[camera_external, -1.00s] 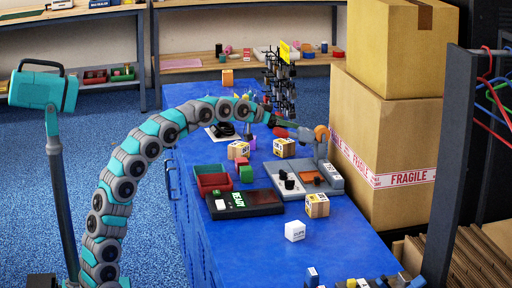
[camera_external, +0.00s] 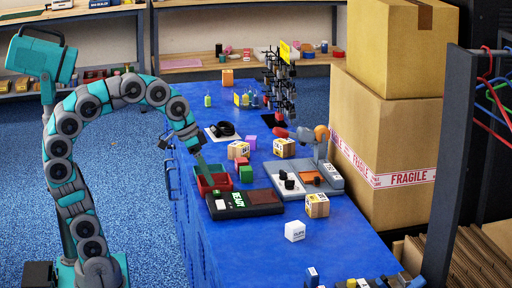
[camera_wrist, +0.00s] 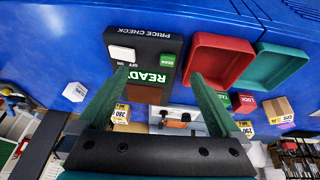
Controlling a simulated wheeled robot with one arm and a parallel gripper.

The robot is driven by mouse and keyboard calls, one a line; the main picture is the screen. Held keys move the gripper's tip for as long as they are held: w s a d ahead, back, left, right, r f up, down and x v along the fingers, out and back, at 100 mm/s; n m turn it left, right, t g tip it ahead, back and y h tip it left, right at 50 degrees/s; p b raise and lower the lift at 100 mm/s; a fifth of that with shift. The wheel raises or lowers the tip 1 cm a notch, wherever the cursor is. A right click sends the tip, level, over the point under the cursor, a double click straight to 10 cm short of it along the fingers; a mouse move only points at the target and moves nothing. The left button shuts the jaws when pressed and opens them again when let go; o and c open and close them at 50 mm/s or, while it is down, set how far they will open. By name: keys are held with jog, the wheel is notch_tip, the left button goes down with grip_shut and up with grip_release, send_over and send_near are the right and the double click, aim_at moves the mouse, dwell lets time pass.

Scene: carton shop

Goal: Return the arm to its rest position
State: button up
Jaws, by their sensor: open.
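My arm (camera_external: 110,90) arches up from its base at the left and bends down toward the blue bench (camera_external: 262,238). My gripper (camera_external: 207,172) hangs over the left side of the bench, near the red and green trays (camera_external: 210,184). In the wrist view my gripper (camera_wrist: 158,76) is open, its two green fingers spread with nothing held between them. The price check device (camera_wrist: 143,55) with a READY display shows beyond the fingertips. Whether the fingers touch anything is not clear.
A white cube (camera_external: 294,231), small cartons (camera_external: 317,205) and a grey device (camera_external: 322,178) stand on the bench. A dark rack (camera_external: 280,85) stands at its back. Large boxes (camera_external: 385,150) stand at the right. Blue floor is open at the left.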

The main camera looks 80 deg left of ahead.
jog(key=s+d+f+g+h+b, duration=0.15)
jog(key=s+d+f+g, duration=0.35)
jog(key=s+f, duration=0.75)
jog(key=s+a+f+y+b, duration=0.1)
jog(key=s+a+f, duration=0.2)
jog(key=s+f, duration=0.1)
jog(key=s+a+f+g+y+b, duration=0.1)
jog(key=s+a+f, duration=0.2)
jog(key=s+f, duration=0.2)
notch_tip(320, 180, down, 2)
jog(key=shift+s+f, duration=0.15)
jog(key=shift+s, duration=0.05)
